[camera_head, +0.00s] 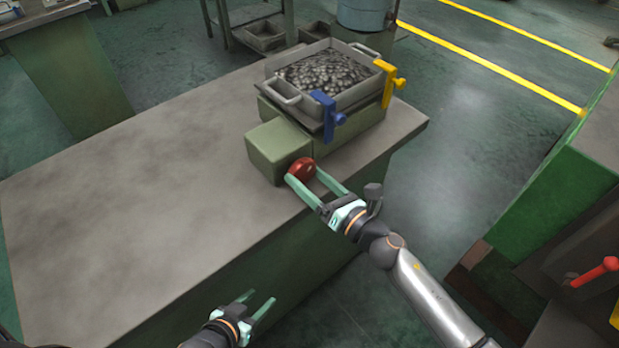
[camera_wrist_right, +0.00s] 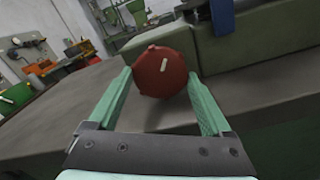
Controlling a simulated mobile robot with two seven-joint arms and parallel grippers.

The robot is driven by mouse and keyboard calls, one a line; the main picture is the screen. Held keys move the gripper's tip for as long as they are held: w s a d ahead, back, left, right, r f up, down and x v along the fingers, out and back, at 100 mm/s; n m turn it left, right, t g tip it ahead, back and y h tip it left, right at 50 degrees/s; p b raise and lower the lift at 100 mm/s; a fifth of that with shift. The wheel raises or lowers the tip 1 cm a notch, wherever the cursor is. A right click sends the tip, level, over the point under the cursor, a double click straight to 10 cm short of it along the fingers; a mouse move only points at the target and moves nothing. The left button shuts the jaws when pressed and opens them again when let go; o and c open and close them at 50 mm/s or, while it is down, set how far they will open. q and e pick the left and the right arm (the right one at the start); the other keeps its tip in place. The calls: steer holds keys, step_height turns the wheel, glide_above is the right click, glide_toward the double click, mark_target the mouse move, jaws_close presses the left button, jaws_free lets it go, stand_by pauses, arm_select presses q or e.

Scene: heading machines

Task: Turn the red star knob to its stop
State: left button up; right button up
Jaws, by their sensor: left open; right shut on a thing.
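The red star knob (camera_head: 302,170) sits on the front face of a green box (camera_head: 277,148) at the table's near edge. My left gripper (camera_head: 259,302) is open and empty, low in front of the table and away from the knob.
A grey tray of small dark parts (camera_head: 322,75) stands on the green machine behind the knob. A blue clamp (camera_head: 324,110) and a yellow clamp (camera_head: 388,80) are at its side. The table top (camera_head: 130,190) left of the machine is clear. A green machine with a red handle (camera_head: 597,271) stands at right.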

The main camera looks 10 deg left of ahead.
steer(key=o, duration=1.2)
steer(key=shift+c, duration=0.2)
steer(key=b+v, duration=0.1)
steer(key=v, duration=1.1)
steer(key=shift+s+d, duration=0.2)
steer(key=shift+r, duration=0.1)
